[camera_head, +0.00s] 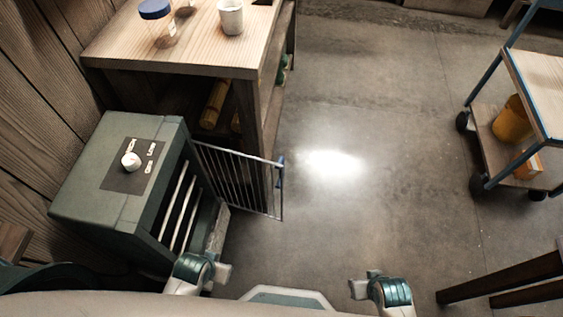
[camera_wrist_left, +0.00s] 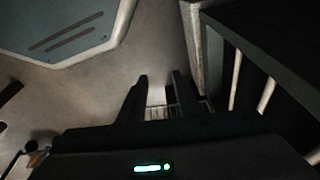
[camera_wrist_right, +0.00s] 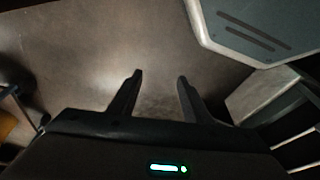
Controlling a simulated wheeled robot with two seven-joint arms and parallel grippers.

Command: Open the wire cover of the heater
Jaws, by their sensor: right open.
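The heater (camera_head: 115,190) is a dark green-grey box at the left in the head view, with a white knob on top and pale bars across its open front. Its wire cover (camera_head: 240,180) stands swung out from the far front edge, away from the opening, with a blue handle (camera_head: 281,170) at its free end. My left gripper (camera_wrist_left: 162,78) is open and empty beside the heater's near front; in its wrist view thin bars show beyond the fingers. My right gripper (camera_wrist_right: 159,75) is open and empty over bare floor, well right of the heater. In the head view the fingertips are hard to make out.
A wooden workbench (camera_head: 180,50) with a jar and a white cup stands just beyond the heater. A wooden plank wall is at the left. A wheeled cart (camera_head: 535,80) stands at the right, and dark wooden legs (camera_head: 510,280) at the lower right. The middle floor is clear.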

